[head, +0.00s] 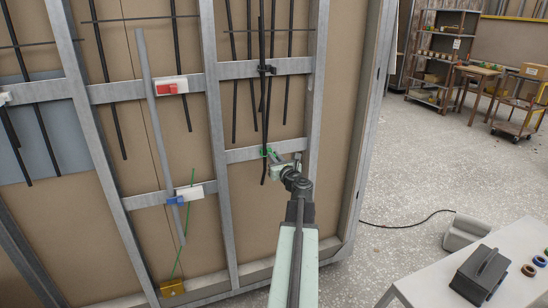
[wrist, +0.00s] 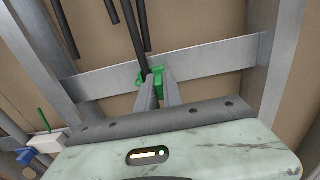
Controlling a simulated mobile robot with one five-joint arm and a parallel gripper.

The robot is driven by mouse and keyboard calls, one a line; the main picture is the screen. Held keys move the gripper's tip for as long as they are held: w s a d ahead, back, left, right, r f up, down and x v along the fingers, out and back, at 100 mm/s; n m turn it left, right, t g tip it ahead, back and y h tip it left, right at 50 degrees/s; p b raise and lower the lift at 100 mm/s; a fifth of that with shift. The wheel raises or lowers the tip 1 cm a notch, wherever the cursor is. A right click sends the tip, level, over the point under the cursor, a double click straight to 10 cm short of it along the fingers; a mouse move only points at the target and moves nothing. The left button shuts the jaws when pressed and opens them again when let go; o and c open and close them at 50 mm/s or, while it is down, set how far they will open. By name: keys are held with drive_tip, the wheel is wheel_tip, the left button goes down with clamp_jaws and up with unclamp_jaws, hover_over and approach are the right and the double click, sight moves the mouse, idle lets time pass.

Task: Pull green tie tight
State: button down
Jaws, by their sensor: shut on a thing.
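The green tie (head: 266,152) is a small green piece at a black cable on the lower grey crossbar (head: 250,152) of the wall frame. In the wrist view the green tie (wrist: 156,74) sits beside the black cable (wrist: 133,35), in front of the crossbar. My gripper (head: 273,157) reaches up to it from the lower right. In the wrist view the fingertips of my gripper (wrist: 159,84) are at the green tie, shut on it and partly hiding it. I cannot tell how closely the tie wraps the cable.
A black clip (head: 266,69) holds cables on the bar above. To the left are a red clip (head: 170,88), a blue clip (head: 175,200) on a grey pipe (head: 147,75), and a yellow block (head: 172,287).

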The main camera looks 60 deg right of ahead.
drive_tip(key=v, duration=0.3)
drive_tip(key=shift+s+a, duration=0.2)
drive_tip(key=shift+s, duration=0.15)
drive_tip(key=c, duration=1.5)
unclamp_jaws()
